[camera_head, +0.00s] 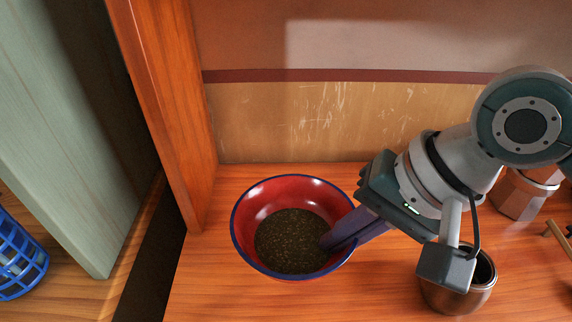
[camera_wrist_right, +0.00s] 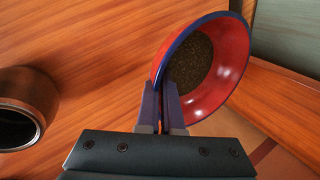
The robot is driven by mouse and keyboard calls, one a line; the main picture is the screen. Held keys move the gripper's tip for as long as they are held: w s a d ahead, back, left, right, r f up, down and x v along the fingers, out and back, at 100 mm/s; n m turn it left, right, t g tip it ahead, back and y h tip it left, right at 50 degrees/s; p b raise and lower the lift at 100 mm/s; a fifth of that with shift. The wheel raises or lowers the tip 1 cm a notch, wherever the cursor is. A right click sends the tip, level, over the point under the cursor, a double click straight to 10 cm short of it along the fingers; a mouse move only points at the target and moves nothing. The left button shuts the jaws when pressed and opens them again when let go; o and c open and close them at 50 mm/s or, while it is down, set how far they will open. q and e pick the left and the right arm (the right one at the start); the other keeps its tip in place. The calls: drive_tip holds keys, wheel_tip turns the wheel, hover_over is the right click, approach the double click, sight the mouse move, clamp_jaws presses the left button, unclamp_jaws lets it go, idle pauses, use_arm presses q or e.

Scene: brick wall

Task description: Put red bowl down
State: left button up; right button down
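The red bowl (camera_head: 269,196) has a blue rim and a dark, speckled bottom. In the head view it is over the wooden surface, near the upright wooden panel; I cannot tell whether it touches the surface. My right gripper (camera_head: 338,240) reaches in from the right, its fingers at the bowl's right rim. In the right wrist view the two fingers of this gripper (camera_wrist_right: 166,95) are close together on either side of the rim of the bowl (camera_wrist_right: 222,85), so it is shut on the bowl. My left gripper is in neither view.
A metal pot (camera_head: 458,297) stands below my right wrist, and it also shows in the right wrist view (camera_wrist_right: 38,92). Another metallic container (camera_head: 520,196) is at the right. A blue basket (camera_head: 18,262) is at the far left. The wooden surface (camera_head: 225,295) is clear in front of the bowl.

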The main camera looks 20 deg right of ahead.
sight(331, 275)
drive_tip(key=shift+f+b, duration=0.6)
drive_tip(key=shift+f, duration=2.05)
drive_tip(key=shift+f, duration=0.1)
drive_tip(key=c, duration=1.3)
unclamp_jaws()
drive_tip(key=shift+c, duration=0.2)
